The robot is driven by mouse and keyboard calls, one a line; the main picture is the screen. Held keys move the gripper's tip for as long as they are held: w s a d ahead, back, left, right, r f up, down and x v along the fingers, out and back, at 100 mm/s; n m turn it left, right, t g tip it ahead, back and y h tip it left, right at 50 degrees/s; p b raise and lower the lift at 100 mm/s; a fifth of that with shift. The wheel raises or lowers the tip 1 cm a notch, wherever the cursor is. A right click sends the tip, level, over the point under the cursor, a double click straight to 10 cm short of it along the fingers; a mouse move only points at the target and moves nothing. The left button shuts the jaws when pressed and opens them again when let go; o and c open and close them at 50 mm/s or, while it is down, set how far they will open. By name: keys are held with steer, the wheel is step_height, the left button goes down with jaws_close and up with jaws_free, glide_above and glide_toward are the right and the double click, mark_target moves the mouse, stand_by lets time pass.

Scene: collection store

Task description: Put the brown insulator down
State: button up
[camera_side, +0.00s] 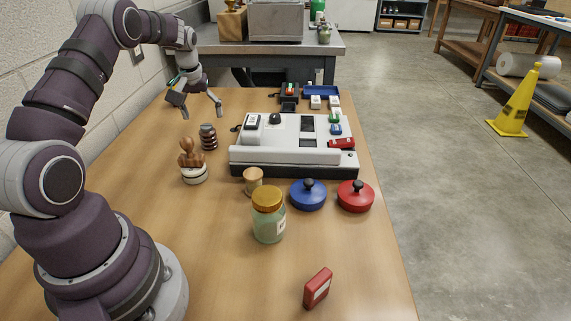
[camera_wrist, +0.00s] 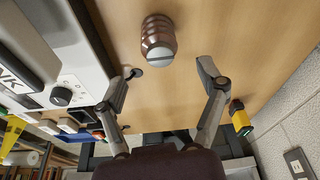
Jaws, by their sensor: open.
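The brown insulator (camera_side: 208,138) is a small, dark, ribbed cylinder standing upright on the wooden table, left of the white machine. In the wrist view the insulator (camera_wrist: 158,40) shows reddish-brown ribs and a pale grey end, beyond my fingertips. My gripper (camera_side: 196,104) is open and empty, behind the insulator and apart from it in the side view. In the wrist view both fingers of my gripper (camera_wrist: 166,82) are spread wide, with bare table between them.
A white machine (camera_side: 290,157) stands right of the insulator. A wooden-handled stamp (camera_side: 192,165) stands close in front of it. A wooden spool (camera_side: 253,178), jar (camera_side: 268,222), blue lid (camera_side: 308,197) and red lid (camera_side: 356,198) stand nearer.

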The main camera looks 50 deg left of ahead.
steer(key=s+d+r+m+t, duration=0.15)
steer(key=d+r+m, duration=0.25)
steer(key=d+r, duration=0.95)
steer(key=s+d+m+t+h, duration=0.2)
steer(key=s+d+m, duration=0.4)
steer(key=s+d, duration=0.5)
steer(key=d+f, duration=0.1)
steer(key=d, duration=0.1)
steer(key=shift+d+m+h, duration=0.3)
steer(key=shift+d+m, duration=0.05)
steer(key=shift+m, duration=0.05)
